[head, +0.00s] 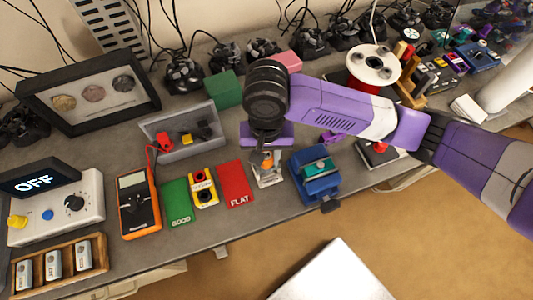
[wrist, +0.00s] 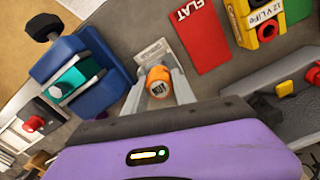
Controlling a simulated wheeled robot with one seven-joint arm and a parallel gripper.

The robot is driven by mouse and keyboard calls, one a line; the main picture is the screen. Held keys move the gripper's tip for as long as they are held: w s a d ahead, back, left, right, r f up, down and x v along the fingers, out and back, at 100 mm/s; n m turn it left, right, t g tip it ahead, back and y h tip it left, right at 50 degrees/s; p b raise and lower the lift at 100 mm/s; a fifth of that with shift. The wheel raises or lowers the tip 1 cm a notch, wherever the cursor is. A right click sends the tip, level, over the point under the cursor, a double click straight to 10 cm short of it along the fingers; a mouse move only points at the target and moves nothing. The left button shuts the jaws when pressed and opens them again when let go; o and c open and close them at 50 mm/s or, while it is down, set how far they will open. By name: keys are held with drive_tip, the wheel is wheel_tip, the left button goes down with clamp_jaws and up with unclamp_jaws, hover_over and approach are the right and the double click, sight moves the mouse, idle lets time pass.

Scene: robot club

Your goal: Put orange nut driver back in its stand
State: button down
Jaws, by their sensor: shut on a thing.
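The orange nut driver (wrist: 158,82) is between the two fingers of my gripper (wrist: 160,93), which is shut on it. In the wrist view its round handle end faces the camera, so its shaft is hidden. The small pale metal stand (head: 268,182) is on the bench, directly below my gripper (head: 267,160) in the head view. Part of the stand (wrist: 152,52) shows just beyond the driver in the wrist view. I cannot tell whether the driver's shaft is inside the stand or above it.
A blue vise (head: 314,178) stands close to the right of the stand. A red FLAT card (head: 234,184) lies to its left, then a yellow switch box (head: 204,188). A grey open bin (head: 186,140) is behind. The bench's front edge is close.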

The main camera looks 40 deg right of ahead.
drive_tip(key=shift+f, duration=0.3)
idle(0.7)
drive_tip(key=c, duration=1.2)
unclamp_jaws()
drive_tip(key=shift+r, duration=0.2)
drive_tip(key=shift+r, duration=2.65)
drive_tip(key=o, duration=0.6)
drive_tip(key=shift+c, duration=0.2)
